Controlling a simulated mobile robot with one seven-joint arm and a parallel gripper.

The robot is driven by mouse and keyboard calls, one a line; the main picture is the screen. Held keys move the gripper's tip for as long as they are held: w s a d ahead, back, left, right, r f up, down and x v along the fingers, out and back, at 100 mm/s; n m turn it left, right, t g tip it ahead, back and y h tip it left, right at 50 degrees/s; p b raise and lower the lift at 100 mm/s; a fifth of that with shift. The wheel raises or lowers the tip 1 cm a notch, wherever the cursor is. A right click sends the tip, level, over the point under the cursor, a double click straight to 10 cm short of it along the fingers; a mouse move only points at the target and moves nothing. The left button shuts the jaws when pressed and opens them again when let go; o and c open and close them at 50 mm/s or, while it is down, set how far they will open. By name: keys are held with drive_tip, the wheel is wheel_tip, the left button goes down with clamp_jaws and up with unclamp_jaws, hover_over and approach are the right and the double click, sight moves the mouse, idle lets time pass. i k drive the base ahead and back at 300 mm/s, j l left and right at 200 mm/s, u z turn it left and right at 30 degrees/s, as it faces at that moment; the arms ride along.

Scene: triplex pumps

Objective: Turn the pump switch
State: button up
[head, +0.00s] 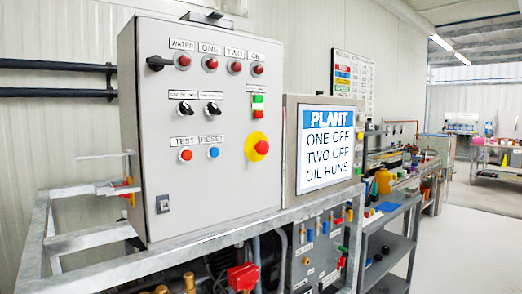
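A grey control cabinet (222,200) stands on a metal frame in the head view. Two black rotary switches sit side by side on its door, a left one (184,108) and a right one (212,109). Each has a small label above it, too small to read surely. A black lever (158,62) sticks out at the door's upper left. A screen (326,148) right of the cabinet reads PLANT, ONE OFF, TWO OFF, OIL RUNS. My gripper is not in view.
Red lamps (210,63) line the door's top. Below are a red TEST button (185,155), a blue RESET button (213,152), a green and red switch (257,105) and a yellow-backed red knob (257,147). A metal rail (160,262) runs in front. Free floor (470,230) lies right.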

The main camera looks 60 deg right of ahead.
sight(185, 109)
drive_tip(key=z, duration=1.45)
drive_tip(key=u, duration=0.15)
drive_tip(key=i+j, duration=0.05)
